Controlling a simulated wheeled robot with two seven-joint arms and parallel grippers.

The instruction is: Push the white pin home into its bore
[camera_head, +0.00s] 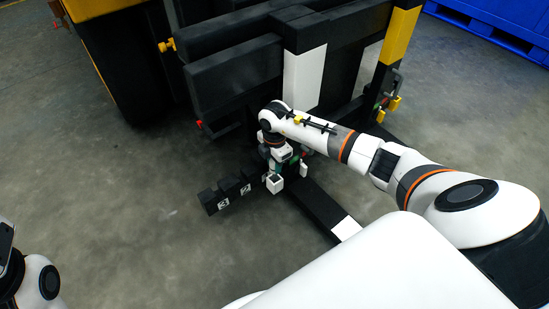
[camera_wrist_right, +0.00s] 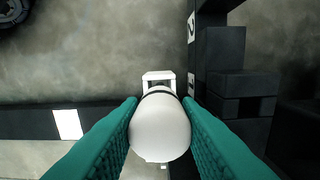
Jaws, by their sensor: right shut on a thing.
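My right gripper (camera_wrist_right: 160,108) is shut on the white pin (camera_wrist_right: 160,132), with one teal finger on each side of its rounded end. A dark band shows near the pin's far end. Just beyond the pin in the wrist view is a white square-edged piece (camera_wrist_right: 158,77); the bore itself is hidden, and I cannot tell whether the pin has entered it. In the head view the right gripper (camera_head: 275,166) points down just above a small white box-like piece (camera_head: 274,184). Only part of my left arm shows at the lower left; its gripper is not visible.
Black blocks numbered 3 (camera_head: 213,201) and 2 (camera_head: 236,187) stand left of the gripper. A black beam with a white patch (camera_head: 346,228) runs toward the front right. A large black frame (camera_head: 235,70) rises behind. Open concrete floor (camera_head: 130,220) lies to the left.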

